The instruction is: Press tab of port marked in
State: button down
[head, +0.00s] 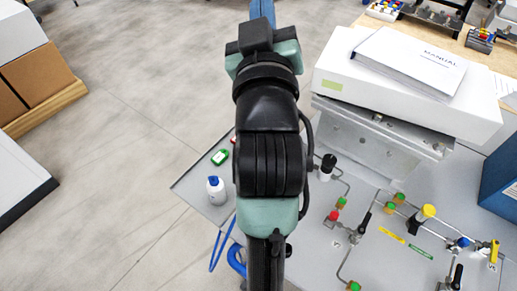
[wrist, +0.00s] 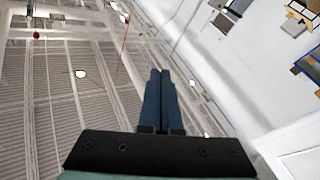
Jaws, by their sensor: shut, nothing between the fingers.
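My gripper's blue fingers (wrist: 161,98) are shut and empty in the wrist view, pointing up toward the ceiling. In the head view my arm stands upright across the middle, and a blue part of it (head: 262,10) shows at the top edge. The grey panel (head: 315,262) lies at the lower right, apart from my gripper. It carries thin tubing and fittings: a red-capped one (head: 334,215), several green-capped ones, a yellow-capped one (head: 425,212) and a blue one (head: 462,242). I cannot read which port is marked in, nor make out its tab.
A white instrument (head: 345,85) with a manual (head: 412,60) on it stands behind the panel. A white bottle (head: 216,190) and a green item (head: 220,157) sit left of my arm. A blue box (head: 500,185) is at right. Open floor lies at left, with boxes beyond.

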notch_tip(320, 180, down, 24)
jog(key=w+n+g+p, duration=0.2)
jog(key=n+g+p, duration=0.2)
jog(key=g+p, duration=0.3)
jog(key=s+f+n+g+p, duration=0.1)
jog(key=s+f+g+p, duration=0.1)
jog(key=s+f, duration=0.3)
jog(key=s+f+n+g+p, duration=0.1)
jog(key=s+f, duration=0.5)
jog(key=f, duration=0.6)
jog(key=shift+s+f+g+y+p, duration=0.2)
jog(key=shift+f+g+y+p, duration=0.15)
jog(key=shift+g, duration=0.55)
notch_tip(320, 180, down, 9)
jog(key=b, duration=0.7)
jog(key=shift+r+b, duration=0.2)
jog(key=shift+b, duration=0.2)
jog(key=shift+f, duration=0.1)
jog(key=shift+f+b, duration=0.3)
jog(key=shift+b, duration=0.1)
